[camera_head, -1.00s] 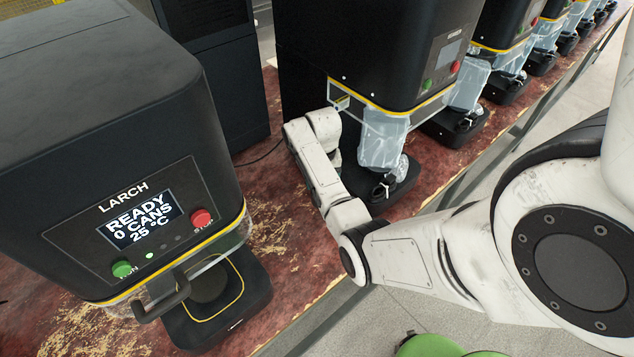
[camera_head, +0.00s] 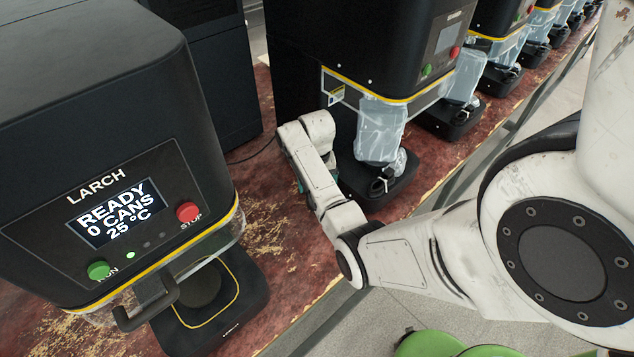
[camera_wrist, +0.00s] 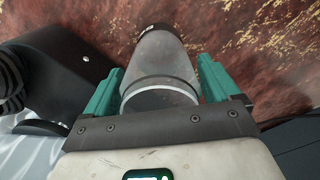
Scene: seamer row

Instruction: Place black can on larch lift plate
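The larch machine (camera_head: 110,190) stands at the left in the head view; its screen reads READY, 0 CANS, 25 °C. Its dark round lift plate (camera_head: 203,287) is bare, inside a yellow outline on the base below the head. My gripper (camera_wrist: 160,82) shows teal fingers in the wrist view, one on each side of a can (camera_wrist: 160,60). In the head view my gripper (camera_head: 302,184) is mostly behind my arm, and the can is hidden.
A second machine (camera_head: 375,45) with a plastic-wrapped part (camera_head: 380,130) stands just behind my gripper. More machines recede to the upper right. A handle (camera_head: 147,308) juts out before the lift plate. Worn red bench top (camera_head: 275,225) lies open between the machines.

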